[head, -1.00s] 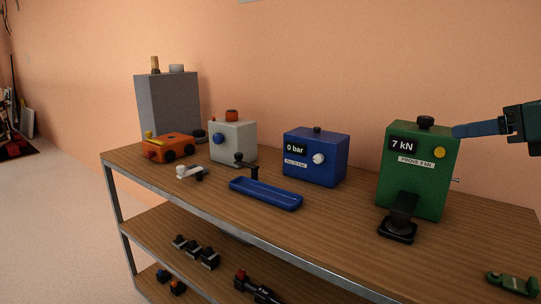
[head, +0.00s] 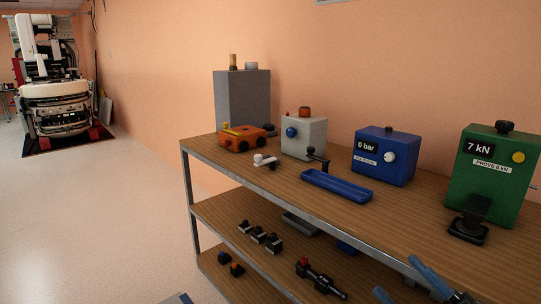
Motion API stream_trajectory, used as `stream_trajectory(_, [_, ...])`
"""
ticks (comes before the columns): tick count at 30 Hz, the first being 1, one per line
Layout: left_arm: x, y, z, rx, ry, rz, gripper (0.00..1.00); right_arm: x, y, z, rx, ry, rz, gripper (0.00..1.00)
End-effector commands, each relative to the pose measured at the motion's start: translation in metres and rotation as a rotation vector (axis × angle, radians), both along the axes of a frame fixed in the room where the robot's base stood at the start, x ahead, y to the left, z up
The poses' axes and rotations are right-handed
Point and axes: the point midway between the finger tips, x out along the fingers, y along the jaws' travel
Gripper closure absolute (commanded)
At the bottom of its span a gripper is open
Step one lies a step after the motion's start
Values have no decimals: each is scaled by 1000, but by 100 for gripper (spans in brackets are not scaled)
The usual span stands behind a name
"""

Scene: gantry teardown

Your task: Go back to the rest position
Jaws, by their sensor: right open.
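My right gripper (head: 395,275) shows at the bottom right of the head view, with two blue fingers spread apart and nothing between them. It appears in front of the shelf unit's front edge, below the green box (head: 493,175) that reads 7 kN. The rest of the right arm is mostly cut off by the frame. My left gripper is not in view.
The wooden shelf unit (head: 330,207) holds a blue 0 bar box (head: 384,160), a blue tray (head: 337,187), a white box (head: 303,140) and an orange device (head: 240,140). Open floor (head: 100,215) lies left. A large white machine (head: 55,95) stands far back.

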Motion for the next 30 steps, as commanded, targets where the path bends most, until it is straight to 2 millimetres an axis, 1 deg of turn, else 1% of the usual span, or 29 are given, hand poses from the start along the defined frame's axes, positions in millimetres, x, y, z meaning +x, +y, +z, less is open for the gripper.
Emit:
stream_trajectory(1, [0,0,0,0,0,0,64,-7,5,-37,195,186,-51,41])
stream_trajectory(3, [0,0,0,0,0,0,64,-17,13,-81,393,410,-107,41])
stream_trajectory(5, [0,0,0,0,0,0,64,-28,24,-113,518,570,-140,41])
stream_trajectory(6, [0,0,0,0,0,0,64,-37,32,-131,588,668,-156,41])
stream_trajectory(8, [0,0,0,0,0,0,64,-52,47,-155,681,805,-173,41])
stream_trajectory(9, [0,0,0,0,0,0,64,-63,57,-169,737,890,-180,41])
stream_trajectory(11, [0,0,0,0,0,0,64,-79,74,-187,814,1015,-187,41])
stream_trajectory(12, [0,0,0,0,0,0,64,-91,86,-197,861,1096,-187,41])
stream_trajectory(13, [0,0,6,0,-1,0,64,-97,93,-199,885,1142,-189,41])
stream_trajectory(14, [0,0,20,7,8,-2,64,-92,89,-185,861,1131,-197,41])
stream_trajectory(17, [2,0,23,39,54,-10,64,-90,88,-176,830,1156,-224,41])
stream_trajectory(24, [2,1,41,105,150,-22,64,-89,86,-157,757,1235,-292,41])
stream_trajectory(27, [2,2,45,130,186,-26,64,-89,85,-154,729,1264,-318,41])
stream_trajectory(30, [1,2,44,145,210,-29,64,-90,84,-154,710,1284,-335,41])
